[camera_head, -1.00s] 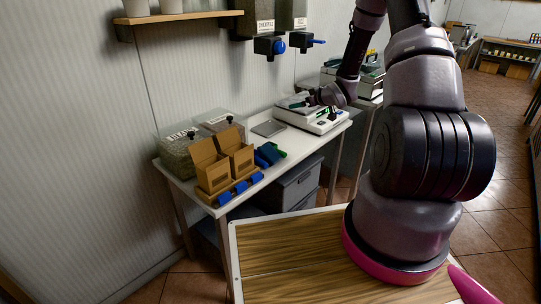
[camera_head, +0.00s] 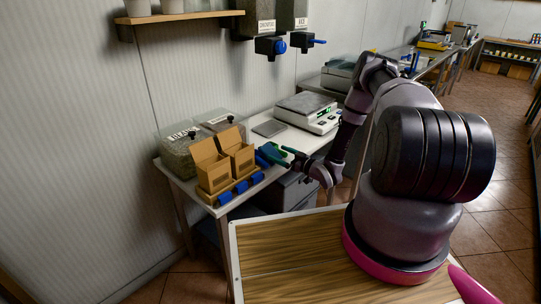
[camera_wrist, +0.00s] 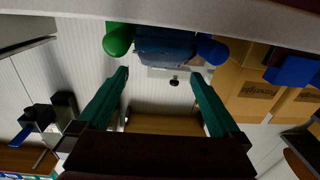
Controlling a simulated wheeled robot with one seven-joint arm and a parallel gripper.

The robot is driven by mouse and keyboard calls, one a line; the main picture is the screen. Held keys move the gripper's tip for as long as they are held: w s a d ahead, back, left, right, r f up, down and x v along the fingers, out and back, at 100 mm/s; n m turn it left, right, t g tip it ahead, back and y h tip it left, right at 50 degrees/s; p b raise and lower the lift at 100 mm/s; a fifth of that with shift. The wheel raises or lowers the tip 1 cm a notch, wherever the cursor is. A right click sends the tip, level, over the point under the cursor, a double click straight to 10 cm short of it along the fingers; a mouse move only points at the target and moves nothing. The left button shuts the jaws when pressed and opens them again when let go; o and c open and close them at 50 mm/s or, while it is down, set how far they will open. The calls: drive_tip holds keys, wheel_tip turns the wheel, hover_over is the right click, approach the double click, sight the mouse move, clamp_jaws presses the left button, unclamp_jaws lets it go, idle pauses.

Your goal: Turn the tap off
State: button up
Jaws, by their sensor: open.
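Two dark dispensers hang on the wall at the top of the head view. The left tap (camera_head: 270,46) has a blue handle seen nearly end-on. The right tap (camera_head: 304,40) has a blue lever pointing sideways to the right. A dark tap with a blue lever (camera_wrist: 22,137) also shows at the left of the wrist view; I cannot tell which one it is. My gripper (camera_head: 284,158) is open and empty, low at the table's front edge, well below both taps. Its green fingers are spread in the wrist view (camera_wrist: 160,75).
A blue and green scoop (camera_head: 268,153) lies close beside my gripper. Cardboard boxes (camera_head: 225,160) and clear bins (camera_head: 180,150) stand on the left of the white table. A scale (camera_head: 308,112) stands at the right. The wall space under the taps is clear.

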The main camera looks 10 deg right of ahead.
sight(270, 150)
drive_tip(key=shift+x, duration=3)
drive_tip(key=shift+f, duration=0.1)
drive_tip(key=c, duration=1.3)
